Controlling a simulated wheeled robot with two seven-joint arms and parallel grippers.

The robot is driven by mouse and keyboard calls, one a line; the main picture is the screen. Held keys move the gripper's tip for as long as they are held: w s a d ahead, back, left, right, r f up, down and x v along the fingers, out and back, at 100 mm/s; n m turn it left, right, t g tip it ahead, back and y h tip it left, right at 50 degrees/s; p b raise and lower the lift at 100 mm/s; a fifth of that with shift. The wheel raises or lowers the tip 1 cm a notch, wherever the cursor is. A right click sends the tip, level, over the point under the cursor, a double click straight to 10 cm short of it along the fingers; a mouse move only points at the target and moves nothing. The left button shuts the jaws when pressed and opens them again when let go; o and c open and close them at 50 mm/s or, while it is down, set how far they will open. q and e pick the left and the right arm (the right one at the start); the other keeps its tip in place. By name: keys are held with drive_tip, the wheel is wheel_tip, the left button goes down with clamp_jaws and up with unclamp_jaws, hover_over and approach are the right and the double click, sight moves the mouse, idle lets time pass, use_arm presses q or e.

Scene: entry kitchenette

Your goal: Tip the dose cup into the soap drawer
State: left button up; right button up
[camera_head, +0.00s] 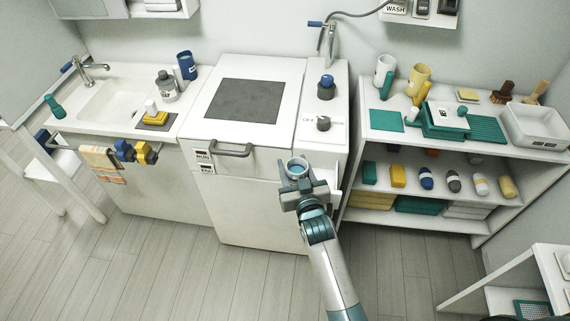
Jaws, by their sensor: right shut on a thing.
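The dose cup (297,165), small and round with a blue-teal rim, is in the jaws of my right gripper (300,178). The gripper is shut on it, and the cup looks upright, its open top facing the camera. Both are in front of the right part of the white machine (255,132), below its knobs. The soap drawer cannot be clearly made out. A white edge (335,188) shows just right of the gripper, but whether it is the drawer I cannot tell. My left gripper is not in view.
The machine has a grey handle (233,151) and a dark top panel (246,99). A sink counter (90,119) stands left. A white shelf unit (385,151) with bottles, boxes and a tray stands close on the right. The wooden floor in front is clear.

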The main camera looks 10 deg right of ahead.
drive_tip(key=shift+a+f+p, duration=0.3)
drive_tip(key=shift+a+f, duration=0.75)
drive_tip(key=shift+a, duration=0.2)
drive_tip(key=shift+a+r+y, duration=0.1)
drive_tip(key=shift+r+y, duration=0.05)
drive_tip(key=shift+y, duration=0.15)
drive_tip(key=shift+w+d+m+g+p, duration=0.2)
drive_tip(key=shift+d+m+g+p, duration=0.25)
drive_tip(key=shift+m+p, duration=0.35)
drive_tip(key=shift+w+d+r+m+g+y+p, duration=0.3)
drive_tip(key=shift+d+m+p, duration=0.25)
drive_tip(key=shift+p, duration=1)
drive_tip(key=shift+w+d+r+m+g+y+p, duration=0.2)
drive_tip(key=shift+d+m+g+y+p, duration=0.15)
drive_tip(key=shift+m+p, duration=0.45)
drive_tip(key=shift+w+d+r+m+g+y, duration=0.25)
drive_tip(key=shift+d+m+g, duration=0.05)
drive_tip(key=shift+d+m, duration=0.2)
drive_tip(key=shift+d, duration=0.1)
